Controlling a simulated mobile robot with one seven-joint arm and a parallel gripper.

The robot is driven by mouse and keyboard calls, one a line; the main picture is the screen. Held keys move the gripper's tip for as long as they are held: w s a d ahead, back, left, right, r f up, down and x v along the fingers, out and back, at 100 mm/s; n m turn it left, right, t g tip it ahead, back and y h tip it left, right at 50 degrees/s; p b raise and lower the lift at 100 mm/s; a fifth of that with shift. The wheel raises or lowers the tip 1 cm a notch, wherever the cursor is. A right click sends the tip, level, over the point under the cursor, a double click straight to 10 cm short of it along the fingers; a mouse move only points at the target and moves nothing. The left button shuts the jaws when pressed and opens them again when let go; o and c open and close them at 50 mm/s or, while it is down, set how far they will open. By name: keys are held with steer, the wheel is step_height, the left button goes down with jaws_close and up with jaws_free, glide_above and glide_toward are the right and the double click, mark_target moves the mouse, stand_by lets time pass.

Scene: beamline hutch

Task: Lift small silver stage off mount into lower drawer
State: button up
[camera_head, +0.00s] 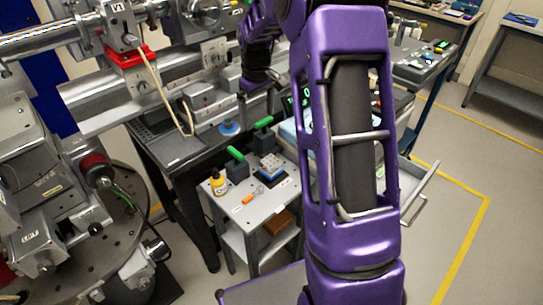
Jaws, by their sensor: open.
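My gripper (256,103) is at the end of my purple arm, pointing down over the right end of the dark optical table. Its fingers look apart, and I see nothing held between them. Silver blocks and stages (213,80) stand on the table just left of it, but I cannot tell which is the small silver stage on its mount. A blue round piece (229,128) lies on the table below and left of the gripper. An open drawer (418,190) juts out at right, partly hidden behind my arm. I cannot tell whether it is the lower one.
A small cart (225,211) with a yellow bottle (218,184), green-handled dark blocks (237,168) and an orange item (248,198) stands in front of the table. A heavy round stage (120,215) fills the left. Floor at right is clear, with yellow tape (467,240).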

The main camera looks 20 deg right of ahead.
steer(key=d+f+g, duration=0.1)
steer(key=d, duration=0.2)
steer(key=b, duration=0.2)
glide_above(271, 161)
steer(key=f, duration=1.2)
steer(key=shift+w+a+f, duration=0.1)
steer(key=shift+w+a, duration=0.1)
steer(key=shift+a, duration=0.1)
steer(key=shift+s+d+f, duration=0.15)
steer(key=shift+f, duration=1.2)
steer(key=shift+s+d+f, duration=0.1)
steer(key=shift+f, duration=1.25)
jaws_close()
